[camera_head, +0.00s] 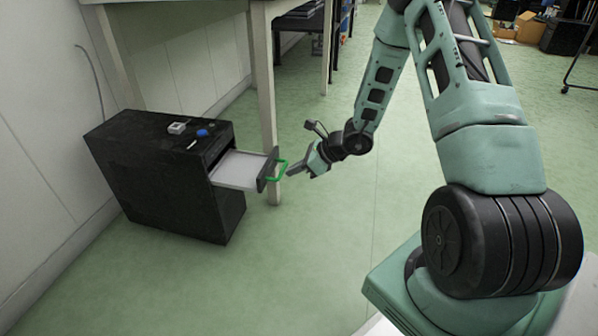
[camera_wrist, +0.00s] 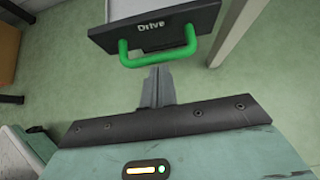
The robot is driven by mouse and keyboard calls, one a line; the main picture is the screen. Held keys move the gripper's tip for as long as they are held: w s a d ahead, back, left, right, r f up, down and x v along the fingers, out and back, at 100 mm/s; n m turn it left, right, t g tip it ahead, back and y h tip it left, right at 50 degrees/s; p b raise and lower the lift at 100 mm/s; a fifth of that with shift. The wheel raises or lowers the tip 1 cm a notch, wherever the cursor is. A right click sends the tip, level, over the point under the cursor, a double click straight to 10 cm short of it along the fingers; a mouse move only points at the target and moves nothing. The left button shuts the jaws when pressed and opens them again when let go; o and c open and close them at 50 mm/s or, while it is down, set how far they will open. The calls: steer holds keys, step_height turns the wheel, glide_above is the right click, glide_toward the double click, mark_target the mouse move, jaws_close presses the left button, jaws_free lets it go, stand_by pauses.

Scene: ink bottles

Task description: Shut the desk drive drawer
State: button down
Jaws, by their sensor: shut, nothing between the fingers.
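The drive drawer (camera_head: 238,170) stands pulled out of the top of a black desk cabinet (camera_head: 165,175). Its dark front panel, labelled "Drive", shows in the wrist view (camera_wrist: 152,27) with a green handle (camera_wrist: 158,52). The handle also shows in the head view (camera_head: 279,170). My gripper (camera_head: 291,171) is shut and empty, right by the handle on its outer side. In the wrist view its fingertips (camera_wrist: 160,72) point at the handle's middle from just below it. I cannot tell whether they touch it.
A small white box (camera_head: 177,128) and a blue item (camera_head: 202,133) lie on the cabinet top. A pale table leg (camera_head: 266,110) stands close behind the drawer front. The wall is at the left. The green floor (camera_head: 310,250) in front is clear.

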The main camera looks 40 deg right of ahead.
glide_toward(234, 168)
steer(key=f, duration=0.1)
steer(key=w+a+f, duration=0.1)
steer(key=f, duration=0.1)
steer(key=shift+w+a, duration=0.2)
steer(key=shift+w, duration=0.15)
steer(key=shift+w+a, duration=0.35)
steer(key=shift+w, duration=0.15)
